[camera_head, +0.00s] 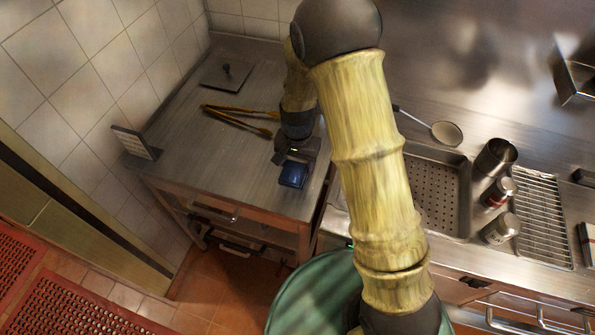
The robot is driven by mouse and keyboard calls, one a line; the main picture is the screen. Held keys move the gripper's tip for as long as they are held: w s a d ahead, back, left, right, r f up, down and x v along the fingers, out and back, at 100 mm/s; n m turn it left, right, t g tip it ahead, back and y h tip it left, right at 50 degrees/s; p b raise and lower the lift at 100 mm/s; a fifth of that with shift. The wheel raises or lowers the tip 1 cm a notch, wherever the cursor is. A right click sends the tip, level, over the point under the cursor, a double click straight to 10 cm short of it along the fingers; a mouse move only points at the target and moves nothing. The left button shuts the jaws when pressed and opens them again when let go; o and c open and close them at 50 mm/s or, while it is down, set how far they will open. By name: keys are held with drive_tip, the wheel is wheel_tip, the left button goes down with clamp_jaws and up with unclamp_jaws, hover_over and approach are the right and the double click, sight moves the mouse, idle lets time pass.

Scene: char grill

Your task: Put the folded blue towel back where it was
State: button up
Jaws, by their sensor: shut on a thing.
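The folded blue towel (293,174) shows as a small dark blue block near the front right part of the left steel counter. My gripper (295,157) is right at it, pointing down, shut on the towel. The fingers are small and partly hidden by the wrist. I cannot tell whether the towel touches the counter or is held just above it. My arm comes down from the right and hides part of the counter's right side.
On the left counter (185,150) lie wooden-coloured tongs (238,119), a flat press with a knob (227,73) and a grater-like block (136,143). The counter's left middle is clear.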

sight(297, 173)
drive_tip(key=shift+f, duration=0.45)
wheel_tip(297, 173, down, 4)
drive_tip(key=shift+w+r+p, duration=0.1)
drive_tip(key=shift+p, duration=0.4)
drive_tip(key=shift+f, duration=0.2)
drive_tip(key=shift+s, duration=0.3)
drive_tip(key=shift+w+f, duration=0.1)
drive_tip(key=shift+f, duration=0.05)
drive_tip(key=o, duration=1)
